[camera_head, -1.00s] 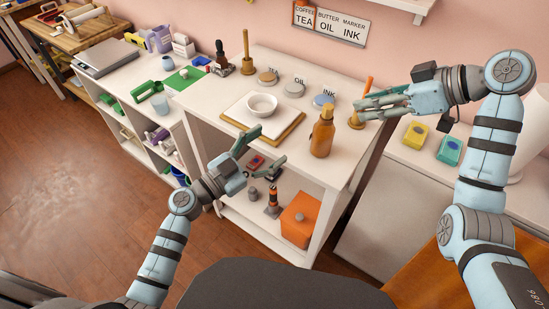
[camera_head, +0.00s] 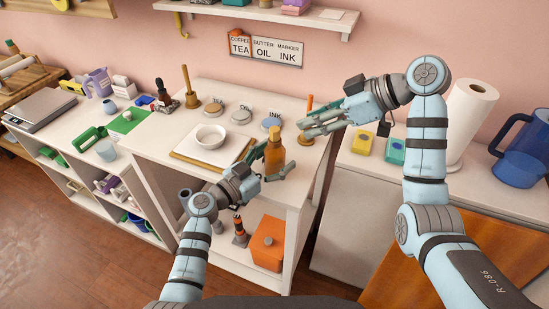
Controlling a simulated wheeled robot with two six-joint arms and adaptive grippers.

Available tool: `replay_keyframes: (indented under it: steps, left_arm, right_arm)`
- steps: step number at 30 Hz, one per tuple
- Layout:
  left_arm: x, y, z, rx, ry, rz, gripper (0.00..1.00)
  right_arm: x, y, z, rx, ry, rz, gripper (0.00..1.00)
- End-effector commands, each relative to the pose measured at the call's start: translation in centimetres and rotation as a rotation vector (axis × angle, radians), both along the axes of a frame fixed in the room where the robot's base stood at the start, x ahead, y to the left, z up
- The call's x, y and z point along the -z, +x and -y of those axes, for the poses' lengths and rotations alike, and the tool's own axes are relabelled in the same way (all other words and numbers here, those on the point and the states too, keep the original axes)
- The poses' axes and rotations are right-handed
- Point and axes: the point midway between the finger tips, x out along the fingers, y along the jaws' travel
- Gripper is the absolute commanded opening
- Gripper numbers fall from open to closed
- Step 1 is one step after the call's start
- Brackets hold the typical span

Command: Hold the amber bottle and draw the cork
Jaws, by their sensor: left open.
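The amber bottle (camera_head: 274,157) stands upright near the front right of the white table.
A wooden-handled tool (camera_head: 308,104) stands behind my right gripper. A white bowl (camera_head: 210,136) sits on a board left of the bottle. Lidded TEA, OIL and INK pots (camera_head: 242,115) line the back. Yellow (camera_head: 363,142) and teal boxes stand on the right counter.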

Motion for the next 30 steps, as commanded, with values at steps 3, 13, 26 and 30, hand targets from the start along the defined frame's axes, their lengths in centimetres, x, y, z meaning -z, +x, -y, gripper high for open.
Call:
replay_keyframes:
  steps: [3,13,26,30]
  left_arm:
    - [0.04,0.05,0.05,0.0,0.001,-0.001,0.69]
    - [0.05,0.02,0.01,0.0,0.001,-0.001,0.32]
    - [0.07,0.01,-0.02,-0.001,0.001,-0.001,0.02]
    - [0.08,0.01,-0.02,-0.001,0.001,-0.001,0.02]
  right_arm:
    - [0.0,0.0,0.0,0.0,0.0,0.0,0.33]
    - [0.0,0.0,0.0,0.0,0.0,0.0,0.33]
    - [0.0,0.0,0.0,0.0,0.0,0.0,0.33]
    - [0.0,0.0,0.0,0.0,0.0,0.0,0.33]
